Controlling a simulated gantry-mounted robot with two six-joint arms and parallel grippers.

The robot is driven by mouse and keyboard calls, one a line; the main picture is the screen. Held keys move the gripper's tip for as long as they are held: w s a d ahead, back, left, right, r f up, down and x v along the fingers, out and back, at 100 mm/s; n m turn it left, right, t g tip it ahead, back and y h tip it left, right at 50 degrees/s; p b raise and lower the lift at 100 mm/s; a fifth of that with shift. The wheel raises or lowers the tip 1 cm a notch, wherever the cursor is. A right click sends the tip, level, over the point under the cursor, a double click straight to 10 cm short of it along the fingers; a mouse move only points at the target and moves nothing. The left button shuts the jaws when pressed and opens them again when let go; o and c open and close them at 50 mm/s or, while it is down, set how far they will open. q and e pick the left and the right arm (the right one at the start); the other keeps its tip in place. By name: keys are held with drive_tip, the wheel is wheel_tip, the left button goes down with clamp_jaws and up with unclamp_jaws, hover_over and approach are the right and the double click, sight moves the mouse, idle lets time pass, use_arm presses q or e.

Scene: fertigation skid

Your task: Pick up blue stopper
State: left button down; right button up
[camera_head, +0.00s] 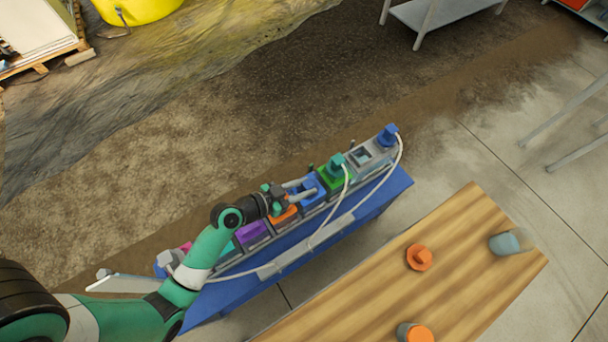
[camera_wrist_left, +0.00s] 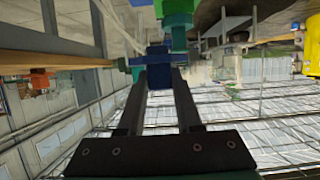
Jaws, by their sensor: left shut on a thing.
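My left gripper (camera_head: 306,189) reaches over the row of coloured blocks on the blue bench (camera_head: 360,210). It is at the blue block in the middle of the row. In the left wrist view my left gripper (camera_wrist_left: 158,78) is shut on a blue stopper (camera_wrist_left: 158,60) held at the fingertips. In the head view the fingers partly hide this stopper, and I cannot tell whether it is clear of its block. Another blue piece (camera_head: 388,135) stands at the far right end of the row. My right gripper is not in view.
A green block with a teal stopper (camera_head: 336,163) stands just right of the gripper; orange (camera_head: 284,216) and purple (camera_head: 251,232) blocks are to its left. A white hose (camera_head: 330,226) runs along the front. A wooden table (camera_head: 460,240) with orange and grey-blue pieces is at lower right.

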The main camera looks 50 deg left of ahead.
use_arm(q)
drive_tip(key=s+d+r+p, duration=0.3)
drive_tip(key=s+d+r, duration=0.1)
drive_tip(key=s+d, duration=0.2)
drive_tip(key=shift+d, duration=0.35)
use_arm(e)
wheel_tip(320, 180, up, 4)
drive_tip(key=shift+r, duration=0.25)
